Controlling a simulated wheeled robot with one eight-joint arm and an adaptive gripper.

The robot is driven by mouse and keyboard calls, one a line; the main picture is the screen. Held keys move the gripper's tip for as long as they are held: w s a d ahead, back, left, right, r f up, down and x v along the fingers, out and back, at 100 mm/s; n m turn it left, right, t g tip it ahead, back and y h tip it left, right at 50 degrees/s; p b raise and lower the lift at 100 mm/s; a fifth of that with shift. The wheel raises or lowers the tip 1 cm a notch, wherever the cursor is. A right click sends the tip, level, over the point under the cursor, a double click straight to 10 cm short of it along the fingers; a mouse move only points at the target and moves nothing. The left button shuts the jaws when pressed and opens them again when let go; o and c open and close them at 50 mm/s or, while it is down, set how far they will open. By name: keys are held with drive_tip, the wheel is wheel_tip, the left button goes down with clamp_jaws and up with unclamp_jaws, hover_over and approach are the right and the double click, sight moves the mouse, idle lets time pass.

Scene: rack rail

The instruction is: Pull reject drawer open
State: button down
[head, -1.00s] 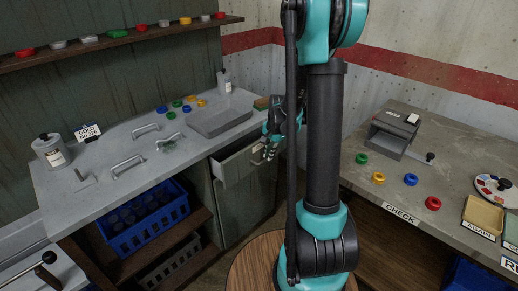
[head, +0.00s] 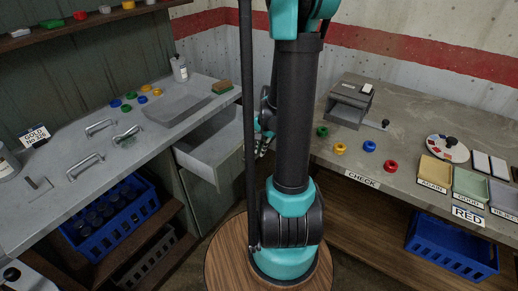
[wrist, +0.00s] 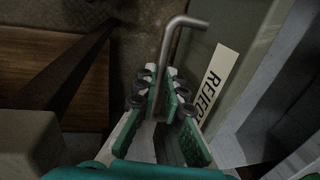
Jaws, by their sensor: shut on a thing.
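The reject drawer (head: 215,145) is pulled well out from under the left bench, and its light, empty-looking inside shows. In the wrist view its front carries a white label (wrist: 217,82) reading "REJEC", the rest cut off. A bent grey metal handle (wrist: 178,38) runs along the drawer front. My gripper (wrist: 159,78) is shut on the handle, with its green-padded fingers on either side of the bar. In the head view my gripper (head: 264,143) is mostly hidden behind my arm, at the drawer's front end.
The left bench holds a grey tray (head: 180,108), coloured rings and metal handles. A blue crate (head: 110,215) sits on the shelf below. The right bench carries a grey device (head: 350,103), rings and small trays (head: 435,170). A blue bin (head: 452,250) is under it.

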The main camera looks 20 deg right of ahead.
drive_tip(key=c, duration=1.6)
unclamp_jaws()
wheel_tip(320, 180, up, 12)
drive_tip(key=s+d, duration=0.1)
drive_tip(key=shift+s+d, duration=0.15)
drive_tip(key=shift+s, duration=0.25)
drive_tip(key=shift+f, duration=0.1)
drive_tip(key=shift+c, duration=0.5)
